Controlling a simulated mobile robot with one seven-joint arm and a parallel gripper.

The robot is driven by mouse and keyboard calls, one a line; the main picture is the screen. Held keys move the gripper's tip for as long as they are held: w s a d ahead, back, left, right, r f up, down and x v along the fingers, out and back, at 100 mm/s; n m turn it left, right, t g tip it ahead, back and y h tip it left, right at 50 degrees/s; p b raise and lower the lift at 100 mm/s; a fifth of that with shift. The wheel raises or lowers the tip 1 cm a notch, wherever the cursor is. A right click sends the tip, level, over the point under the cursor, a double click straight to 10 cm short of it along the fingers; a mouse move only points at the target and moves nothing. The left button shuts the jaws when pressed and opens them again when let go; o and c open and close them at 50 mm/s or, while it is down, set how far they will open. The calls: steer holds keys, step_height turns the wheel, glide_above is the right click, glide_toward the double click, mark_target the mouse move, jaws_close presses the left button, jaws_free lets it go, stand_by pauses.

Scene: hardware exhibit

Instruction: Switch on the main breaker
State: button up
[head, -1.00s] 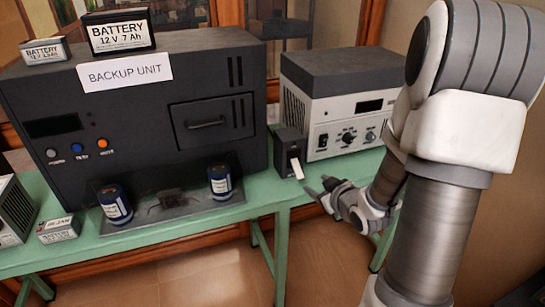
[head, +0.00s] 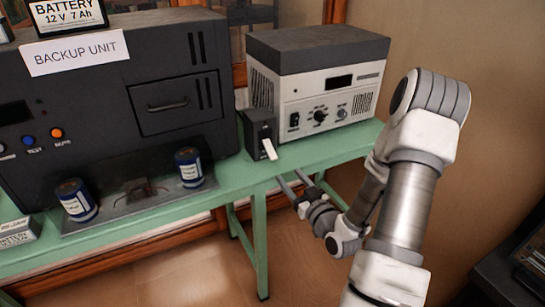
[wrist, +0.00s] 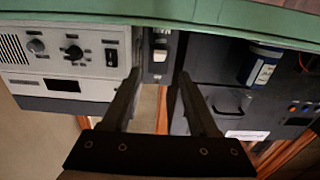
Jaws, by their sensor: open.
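The breaker is a small dark box (head: 259,126) on the green table, between the backup unit and a grey-white power unit. Its pale lever (head: 270,149) points down and outward from the front. My gripper (head: 292,176) is open and empty, in front of the table edge, lower and slightly right of the breaker, apart from it. In the wrist view, which is upside down, the breaker (wrist: 159,71) shows between and beyond my two spread fingers. The lever (wrist: 160,44) shows there as a light patch.
The large dark backup unit (head: 110,95) stands left of the breaker, the power unit (head: 310,108) with knobs right. Two blue cylinders (head: 75,200) (head: 189,167) stand before the backup unit. The green table edge (head: 345,150) lies near my gripper. Floor in front is open.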

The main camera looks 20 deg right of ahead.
mark_target(274, 157)
steer(key=w, duration=1.1)
steer(key=shift+w+a+b, duration=0.2)
steer(key=shift+w+b, duration=0.1)
steer(key=shift+w, duration=0.05)
steer(key=shift+c, duration=0.3)
jaws_close()
stand_by(0.5)
